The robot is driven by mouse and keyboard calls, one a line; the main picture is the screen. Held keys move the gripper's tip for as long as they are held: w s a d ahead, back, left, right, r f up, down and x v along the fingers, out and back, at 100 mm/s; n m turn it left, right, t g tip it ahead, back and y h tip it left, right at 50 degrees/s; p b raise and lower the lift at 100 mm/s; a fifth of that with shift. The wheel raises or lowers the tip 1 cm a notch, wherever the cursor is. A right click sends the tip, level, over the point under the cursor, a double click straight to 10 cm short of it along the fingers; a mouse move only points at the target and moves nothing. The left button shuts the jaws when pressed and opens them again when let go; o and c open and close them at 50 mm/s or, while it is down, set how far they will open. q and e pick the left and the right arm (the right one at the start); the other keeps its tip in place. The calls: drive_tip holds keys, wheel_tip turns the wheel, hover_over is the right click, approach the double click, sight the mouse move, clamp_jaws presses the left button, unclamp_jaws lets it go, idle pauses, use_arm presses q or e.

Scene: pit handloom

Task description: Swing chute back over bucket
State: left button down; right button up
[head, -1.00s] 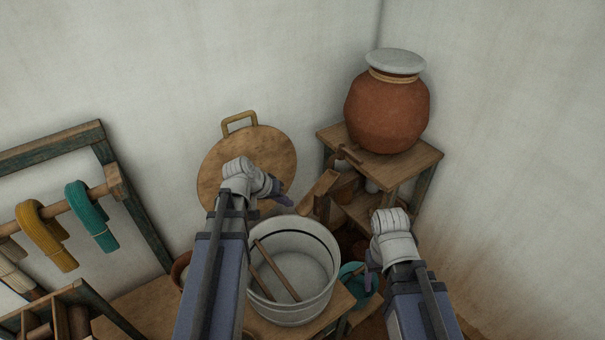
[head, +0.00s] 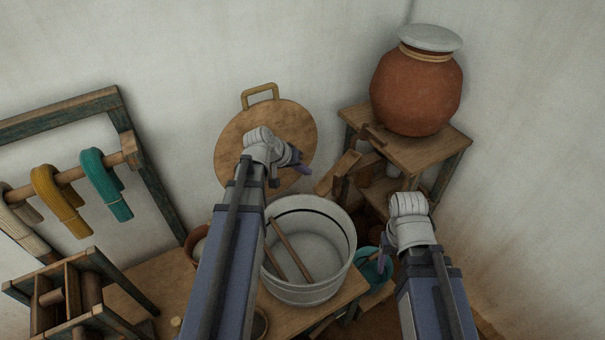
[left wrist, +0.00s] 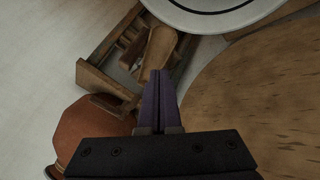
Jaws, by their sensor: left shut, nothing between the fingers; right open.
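The wooden chute (head: 338,174) slants down from the small stand under the clay pot. Its lower end is by the far right rim of a large white tub (head: 345,240). A teal bucket (head: 372,277) stands low to the right of the tub, partly hidden by my right gripper. My left gripper (head: 303,168) is shut and empty, just left of the chute. In the left wrist view its fingertips (left wrist: 158,75) overlap the chute (left wrist: 159,48) in line of sight; contact cannot be told. My right gripper (head: 382,260) is open and empty near the teal bucket.
The clay pot (head: 415,95) with a pale lid stands on the stand's wooden top (head: 430,152). A round wooden lid (head: 235,150) leans on the wall behind my left gripper. A yarn rack (head: 150,180) stands left.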

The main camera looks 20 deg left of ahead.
use_arm(q)
drive_tip(key=w+d+f+b, duration=0.1)
drive_tip(key=d+f, duration=0.1)
drive_tip(key=w+d+f+b, duration=0.2)
drive_tip(key=shift+w+d+f, duration=0.2)
drive_tip(key=shift+w+f, duration=0.05)
drive_tip(key=shift+w+d, duration=0.2)
drive_tip(key=shift+d, duration=0.45)
drive_tip(key=w+d+n+t+y, duration=0.15)
drive_tip(key=d+n, duration=0.25)
drive_tip(key=d, duration=0.7)
drive_tip(key=w+d+n+y, duration=0.3)
drive_tip(key=w+d, duration=0.6)
drive_tip(key=shift+d+n, duration=0.3)
drive_tip(key=shift+n, duration=0.1)
